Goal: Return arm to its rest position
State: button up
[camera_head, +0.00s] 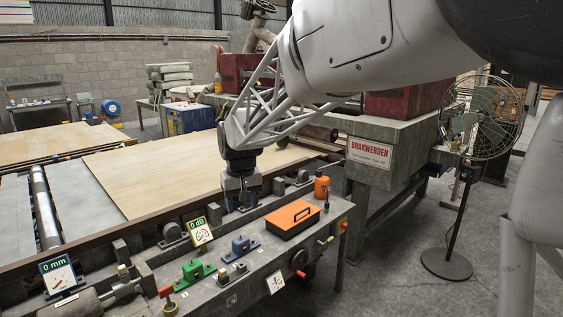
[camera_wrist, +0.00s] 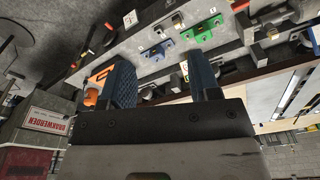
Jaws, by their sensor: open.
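My gripper (camera_head: 240,190) is above the back edge of the grey control bench (camera_head: 222,288), left of the orange box in the head view. Its jaws are open with nothing seen between them. In the wrist view, my gripper (camera_wrist: 163,85) shows two dark blue fingers spread apart, with the bench behind them. My white arm comes down from the upper right in the head view.
Veneer sheets (camera_head: 165,170) lie behind.

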jog(key=s+d+r+m, duration=0.1)
jog(key=s+d+r, duration=0.1)
jog(key=s+d, duration=0.7)
jog(key=s+d+f+m, duration=0.2)
jog(key=s+d, duration=0.8)
jog(key=s, duration=0.3)
jog(key=s+d+f+m+t, duration=0.1)
jog(key=s+d+f, duration=0.2)
jog(key=s+d, duration=0.7)
jog(key=s, duration=0.4)
jog(key=shift+f+m+h, duration=0.25)
jog(key=shift+m+h, duration=0.05)
jog(key=shift+m, duration=0.1)
